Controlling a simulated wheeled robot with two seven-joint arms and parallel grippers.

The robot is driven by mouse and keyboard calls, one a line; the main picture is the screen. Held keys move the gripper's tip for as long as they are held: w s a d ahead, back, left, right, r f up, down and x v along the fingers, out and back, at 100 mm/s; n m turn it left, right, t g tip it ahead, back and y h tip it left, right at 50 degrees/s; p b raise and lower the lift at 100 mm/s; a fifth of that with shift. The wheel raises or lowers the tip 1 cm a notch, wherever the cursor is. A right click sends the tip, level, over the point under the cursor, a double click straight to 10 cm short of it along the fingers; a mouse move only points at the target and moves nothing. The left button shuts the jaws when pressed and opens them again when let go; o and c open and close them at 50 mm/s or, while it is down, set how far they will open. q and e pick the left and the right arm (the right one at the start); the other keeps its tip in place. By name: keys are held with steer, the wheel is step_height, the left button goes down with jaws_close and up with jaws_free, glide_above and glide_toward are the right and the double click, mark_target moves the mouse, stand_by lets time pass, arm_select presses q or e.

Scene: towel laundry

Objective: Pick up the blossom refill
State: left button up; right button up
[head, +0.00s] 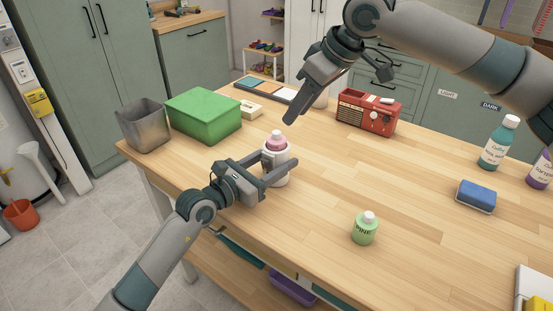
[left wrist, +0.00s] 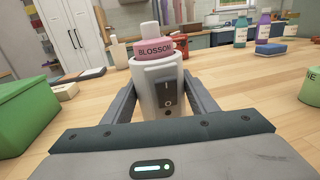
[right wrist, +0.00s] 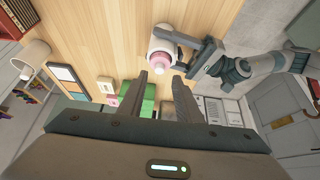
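The blossom refill (head: 276,141) is a pink bottle with a pale cap, and its BLOSSOM label faces the left wrist view (left wrist: 158,48). It sits upright in the top of a white holder (head: 277,173) with a dark switch panel (left wrist: 168,91). My left gripper (head: 278,172) has its fingers on both sides of the holder, apparently closed on it, below the refill. My right gripper (head: 288,121) is above and just behind the refill, pointing down. In the right wrist view it is open and empty, with the refill (right wrist: 162,59) beyond its fingertips.
A green box (head: 203,114), a metal bin (head: 144,126) and a red radio (head: 367,114) stand toward the back. A green pine bottle (head: 364,229), blue sponge (head: 476,196) and teal bottle (head: 497,146) stand right. The table (head: 320,210) is clear around the holder.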

steer(key=o, duration=0.7)
steer(key=shift+w+a+r+m+g+h, duration=0.9)
steer(key=shift+w+a+m+h, duration=0.15)
steer(key=shift+a+m+h, duration=0.1)
steer(key=shift+w+a+r+m+g+h, duration=0.85)
steer(key=shift+w+a+m+h, duration=0.15)
steer(key=shift+a+m+h, duration=0.15)
steer(key=shift+d, duration=0.1)
glide_above(278, 131)
step_height(278, 131, down, 6)
steer(key=shift+f, duration=0.45)
